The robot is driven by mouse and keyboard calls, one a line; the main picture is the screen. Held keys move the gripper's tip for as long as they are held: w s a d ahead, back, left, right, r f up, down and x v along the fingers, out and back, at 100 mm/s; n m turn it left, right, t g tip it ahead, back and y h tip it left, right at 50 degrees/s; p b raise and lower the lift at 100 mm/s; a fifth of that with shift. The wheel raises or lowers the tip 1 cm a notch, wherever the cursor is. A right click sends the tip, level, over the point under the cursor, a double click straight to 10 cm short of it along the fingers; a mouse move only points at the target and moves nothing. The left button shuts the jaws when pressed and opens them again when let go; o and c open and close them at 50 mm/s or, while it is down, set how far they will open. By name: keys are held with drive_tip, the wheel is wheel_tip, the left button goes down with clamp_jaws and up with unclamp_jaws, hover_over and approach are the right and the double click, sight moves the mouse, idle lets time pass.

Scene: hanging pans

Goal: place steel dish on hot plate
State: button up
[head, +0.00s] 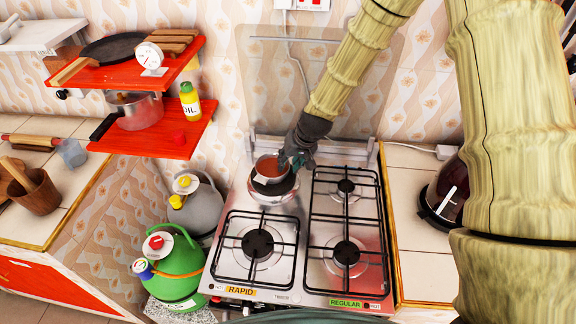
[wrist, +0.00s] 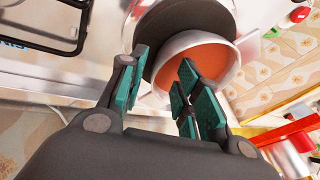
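The steel dish (head: 270,171), a small round bowl with an orange-brown inside, is over the dark round hot plate (head: 275,193) at the back left of the stove. In the wrist view the dish (wrist: 212,60) overlaps the dark disc (wrist: 180,22) and sits off its centre. I cannot tell whether it rests fully on the plate. My gripper (head: 297,158) is at the dish's right rear edge. In the wrist view its teal-padded fingers (wrist: 162,85) are spread apart, one outside the rim and one over the dish's inside. Neither finger clearly presses the wall.
Gas burners with black grates (head: 257,244) fill the rest of the stove. Red shelves (head: 155,140) at the left hold a pot (head: 137,110), a pan and an oil bottle (head: 190,100). A glass panel (head: 310,80) stands behind the stove. A dark kettle (head: 447,195) is at the right.

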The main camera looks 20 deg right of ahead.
drive_tip(key=b+v, duration=0.2)
drive_tip(key=v, duration=0.8)
drive_tip(key=shift+s+d, duration=0.1)
idle(0.3)
